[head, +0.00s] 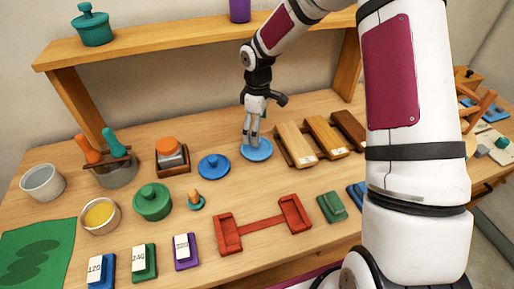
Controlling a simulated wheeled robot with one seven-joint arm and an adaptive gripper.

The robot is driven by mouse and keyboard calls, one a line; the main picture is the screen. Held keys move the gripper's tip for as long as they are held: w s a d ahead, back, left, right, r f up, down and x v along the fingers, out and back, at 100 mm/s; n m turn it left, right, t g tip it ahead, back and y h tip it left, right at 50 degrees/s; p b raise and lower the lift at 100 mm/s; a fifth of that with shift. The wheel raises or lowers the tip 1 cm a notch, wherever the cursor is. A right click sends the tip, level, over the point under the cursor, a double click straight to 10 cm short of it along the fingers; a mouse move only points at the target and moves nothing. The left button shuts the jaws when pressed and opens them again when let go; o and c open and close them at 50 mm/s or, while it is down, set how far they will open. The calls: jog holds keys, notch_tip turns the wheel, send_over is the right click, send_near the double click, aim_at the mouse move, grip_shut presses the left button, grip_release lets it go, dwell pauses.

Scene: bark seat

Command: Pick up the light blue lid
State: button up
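The light blue lid (257,150) lies flat on the wooden bench, in the middle of the head view. My gripper (252,143) points down right over it, with its fingertips at the lid's middle. The fingers look close together, and they cover the middle of the lid, so any knob there is hidden. I cannot tell whether the fingers grip it. A darker blue lid (214,166) with a knob lies just to the left, apart from the light blue one.
Wooden blocks (296,145) stand close on the right. A red clamp-like frame (262,226) and a green lidded pot (153,201) lie in front. A shelf (170,40) spans the back, bearing a teal pot (93,27). Some bench between the blue lids and red frame is clear.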

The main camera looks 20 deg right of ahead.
jog(key=f, duration=0.3)
jog(key=f+p, duration=0.1)
jog(key=shift+s+f, duration=0.25)
jog(key=shift+s, duration=0.05)
jog(key=shift+w+f, duration=0.1)
jog(key=shift+f, duration=0.4)
grip_shut()
